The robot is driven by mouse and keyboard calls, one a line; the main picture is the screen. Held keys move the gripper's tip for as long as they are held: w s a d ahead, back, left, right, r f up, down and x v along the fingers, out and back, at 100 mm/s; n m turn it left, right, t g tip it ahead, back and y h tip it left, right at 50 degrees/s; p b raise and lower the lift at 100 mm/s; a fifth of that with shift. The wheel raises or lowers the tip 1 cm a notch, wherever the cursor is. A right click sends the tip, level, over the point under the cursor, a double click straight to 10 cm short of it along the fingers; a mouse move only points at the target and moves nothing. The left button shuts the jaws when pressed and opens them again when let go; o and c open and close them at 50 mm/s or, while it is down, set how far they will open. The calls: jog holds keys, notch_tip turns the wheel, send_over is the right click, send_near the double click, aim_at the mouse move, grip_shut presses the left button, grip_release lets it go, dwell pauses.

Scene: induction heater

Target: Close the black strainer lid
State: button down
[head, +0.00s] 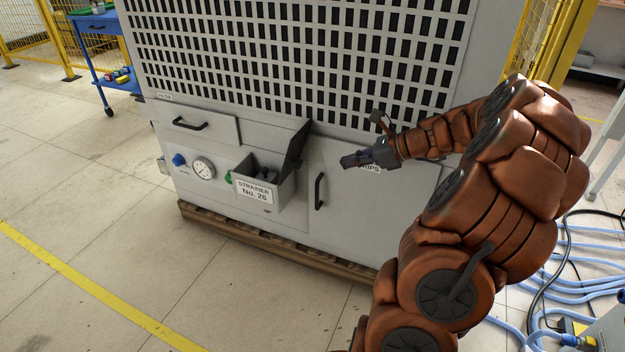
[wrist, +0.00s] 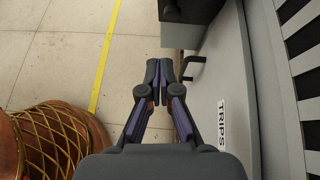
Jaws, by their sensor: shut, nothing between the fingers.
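The strainer (head: 258,190) is a grey box labelled "STRAINER No. 26" on the front of the grey machine. Its black lid (head: 296,150) stands raised, tilted up along the box's right side, so the box is open at the top. Dark contents show inside. My gripper (head: 346,161) is to the right of the lid, apart from it, in front of the "TRIPS" door. In the wrist view my gripper (wrist: 160,66) has its fingertips together with nothing between them. A dark shape at the top of the wrist view may be part of the strainer; I cannot tell.
A black door handle (head: 319,191) sticks out below my gripper. A drawer (head: 195,122), a gauge (head: 203,168) and a blue knob (head: 178,160) lie left of the strainer. Blue hoses (head: 575,290) lie on the floor at right. The floor in front is clear.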

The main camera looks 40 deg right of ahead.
jog(key=w+a+f+b, duration=0.2)
jog(key=w+b, duration=0.1)
jog(key=w, duration=0.2)
jog(key=w+a+f+m+b, duration=0.1)
jog(key=w+a+f+b, duration=0.1)
jog(key=w, duration=0.3)
jog(key=shift+a+f+b, duration=0.3)
jog(key=shift+f+b, duration=0.2)
jog(key=shift+f, duration=0.05)
jog(key=shift+w+r+p, duration=0.1)
jog(key=shift+r+p, duration=0.1)
jog(key=shift+p, duration=0.3)
